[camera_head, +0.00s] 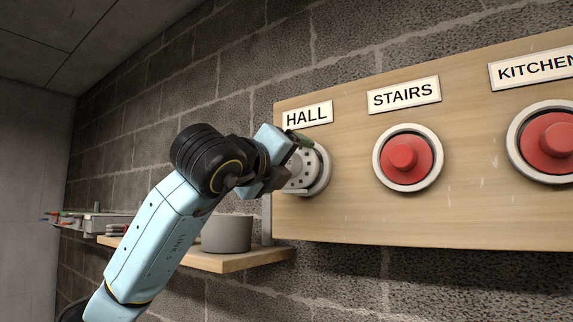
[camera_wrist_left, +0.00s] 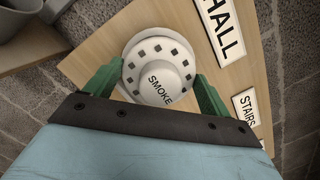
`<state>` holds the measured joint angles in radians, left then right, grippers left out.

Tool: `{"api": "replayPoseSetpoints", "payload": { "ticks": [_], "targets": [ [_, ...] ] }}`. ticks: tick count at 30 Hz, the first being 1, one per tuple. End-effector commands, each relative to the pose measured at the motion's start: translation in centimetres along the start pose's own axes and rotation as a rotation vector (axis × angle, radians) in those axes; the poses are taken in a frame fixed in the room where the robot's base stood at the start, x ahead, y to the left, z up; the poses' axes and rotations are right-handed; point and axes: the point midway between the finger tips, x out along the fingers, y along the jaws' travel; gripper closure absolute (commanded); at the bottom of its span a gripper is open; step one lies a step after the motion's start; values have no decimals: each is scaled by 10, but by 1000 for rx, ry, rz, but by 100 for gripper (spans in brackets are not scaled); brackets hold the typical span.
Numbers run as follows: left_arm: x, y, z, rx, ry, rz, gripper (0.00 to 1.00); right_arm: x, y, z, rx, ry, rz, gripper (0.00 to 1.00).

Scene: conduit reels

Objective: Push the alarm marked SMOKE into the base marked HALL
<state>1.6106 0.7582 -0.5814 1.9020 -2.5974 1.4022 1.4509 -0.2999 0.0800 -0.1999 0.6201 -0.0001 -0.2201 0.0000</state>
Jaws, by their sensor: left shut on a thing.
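The white round alarm marked SMOKE (camera_wrist_left: 158,80) is between the green fingers of my left gripper (camera_wrist_left: 155,85), which is shut on it. In the head view the alarm (camera_head: 304,172) sits at the base under the HALL label (camera_head: 307,115), partly hidden by my left gripper (camera_head: 292,160). A pale ring of the base marked HALL (camera_head: 327,172) shows around the alarm's right side. I cannot tell whether the alarm is fully seated or slightly apart from the base. My right gripper is not in view.
The wooden board (camera_head: 450,215) also carries red round pieces in pale rings under STAIRS (camera_head: 404,155) and KITCHEN (camera_head: 555,138). A grey round container (camera_head: 227,234) stands on a wooden shelf (camera_head: 190,259) below my left arm. A block wall is behind.

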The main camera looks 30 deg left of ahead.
Motion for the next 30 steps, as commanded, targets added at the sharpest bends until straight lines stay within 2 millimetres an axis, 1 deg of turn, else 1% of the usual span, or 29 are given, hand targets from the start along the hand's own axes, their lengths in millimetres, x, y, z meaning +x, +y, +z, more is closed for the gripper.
{"api": "replayPoseSetpoints", "payload": {
  "ticks": [30],
  "targets": [
    [12,0,-2,-1,1,-1,42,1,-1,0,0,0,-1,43]
  ]
}}
